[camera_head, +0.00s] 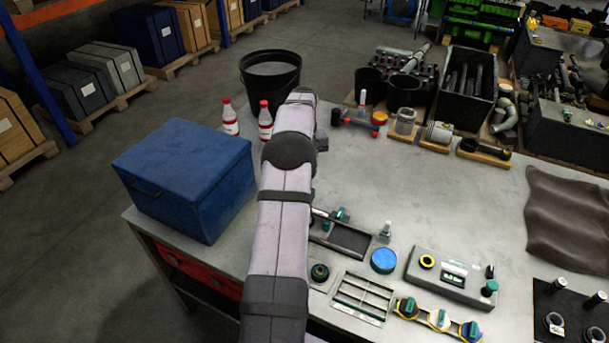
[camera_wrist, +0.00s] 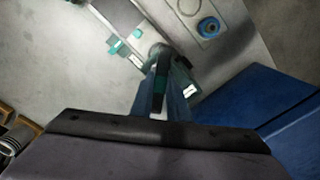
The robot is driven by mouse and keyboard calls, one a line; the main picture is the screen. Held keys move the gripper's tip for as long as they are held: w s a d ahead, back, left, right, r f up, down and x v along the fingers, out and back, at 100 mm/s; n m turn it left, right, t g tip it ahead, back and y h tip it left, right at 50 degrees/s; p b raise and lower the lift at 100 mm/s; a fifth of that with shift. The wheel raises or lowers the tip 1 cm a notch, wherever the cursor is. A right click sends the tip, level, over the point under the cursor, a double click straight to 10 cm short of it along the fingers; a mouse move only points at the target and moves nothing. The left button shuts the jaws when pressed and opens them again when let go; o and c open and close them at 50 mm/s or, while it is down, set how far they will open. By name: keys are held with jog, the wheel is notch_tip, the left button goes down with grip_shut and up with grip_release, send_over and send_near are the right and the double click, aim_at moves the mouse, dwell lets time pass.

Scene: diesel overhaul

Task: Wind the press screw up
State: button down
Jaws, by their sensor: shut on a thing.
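The press (camera_head: 338,217) shows as a small teal and dark fixture with a pale rod, just right of my arm in the head view. In the wrist view its metal and teal parts (camera_wrist: 183,75) sit around my fingertips. My gripper (camera_wrist: 163,92) is shut on a narrow dark and teal piece, which I take to be the press screw's handle (camera_wrist: 160,82). The screw's thread and its height are hidden. In the head view my arm hides the gripper.
A blue box (camera_head: 187,177) stands left of my arm. Two red-capped bottles (camera_head: 231,118) stand behind it. A dark tray (camera_head: 341,238), a blue round lid (camera_head: 384,261) and a divided tray (camera_head: 362,298) lie right of my arm. The bench middle is clear.

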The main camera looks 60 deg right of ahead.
dwell(0.3)
jog(key=n, duration=0.5)
jog(key=shift+r+n, duration=0.2)
jog(key=shift+n, duration=0.1)
jog(key=shift+n, duration=0.6)
jog(key=n, duration=0.3)
jog(key=shift+r+n, duration=0.15)
jog(key=shift+n, duration=0.55)
